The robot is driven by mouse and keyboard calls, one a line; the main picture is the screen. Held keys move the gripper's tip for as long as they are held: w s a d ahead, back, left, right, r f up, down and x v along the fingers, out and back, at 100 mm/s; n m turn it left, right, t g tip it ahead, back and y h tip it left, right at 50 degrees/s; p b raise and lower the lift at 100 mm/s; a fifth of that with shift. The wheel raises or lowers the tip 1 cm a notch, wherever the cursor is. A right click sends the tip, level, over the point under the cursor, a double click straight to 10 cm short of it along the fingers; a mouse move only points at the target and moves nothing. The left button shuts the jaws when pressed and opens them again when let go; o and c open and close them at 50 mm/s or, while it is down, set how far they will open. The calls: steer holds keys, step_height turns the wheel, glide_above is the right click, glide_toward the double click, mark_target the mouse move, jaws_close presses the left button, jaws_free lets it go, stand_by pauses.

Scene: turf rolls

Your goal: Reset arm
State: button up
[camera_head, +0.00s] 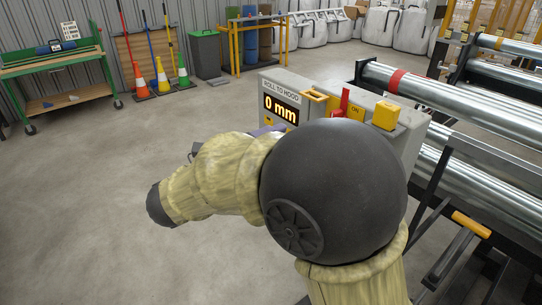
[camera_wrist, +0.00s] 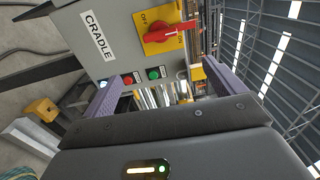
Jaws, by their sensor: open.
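My arm fills the middle of the head view, in front of a grey control box (camera_head: 408,125). My gripper (camera_wrist: 160,76) shows in the wrist view with its two purple fingers spread wide and nothing held between them. In the head view it is almost wholly hidden behind my arm. Beyond the fingers in the wrist view is a grey panel marked CRADLE (camera_wrist: 97,32). It carries a red rotary switch (camera_wrist: 170,36) on a yellow OFF/ON plate, with its handle near the ON side. A red button (camera_wrist: 128,79) and a green button (camera_wrist: 153,73) sit below it.
The box's display (camera_head: 281,109) reads 0 mm under a ROLL TO HOOD label. Steel rollers (camera_head: 450,100) and black frames stand to the right. A green bench (camera_head: 55,65) and traffic cones (camera_head: 162,78) stand at the back left. The floor at left is clear.

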steer(key=shift+s+a, duration=0.1)
steer(key=w+d+f+n+t+y, duration=0.35)
steer(key=w+f+n+y, duration=0.55)
steer(key=n+y, duration=0.65)
steer(key=s+d+f+n+g, duration=0.5)
steer(key=s+f+n, duration=0.2)
steer(key=s, duration=0.2)
steer(key=s+d+f+n+g, duration=0.5)
steer(key=s+f+n+g, duration=0.15)
steer(key=s, duration=0.25)
steer(key=w+a+p+v, duration=0.1)
steer(key=w+p+v, duration=0.1)
steer(key=p+v, duration=1)
steer(key=w+a+r+p+v, duration=0.1)
steer(key=w+p+v, duration=0.1)
steer(key=p+v, duration=1.1)
steer(key=shift+w+d+r+h+p, duration=0.25)
steer(key=shift+h+p, duration=0.2)
steer(key=shift+p, duration=0.35)
steer(key=shift+f, duration=0.1)
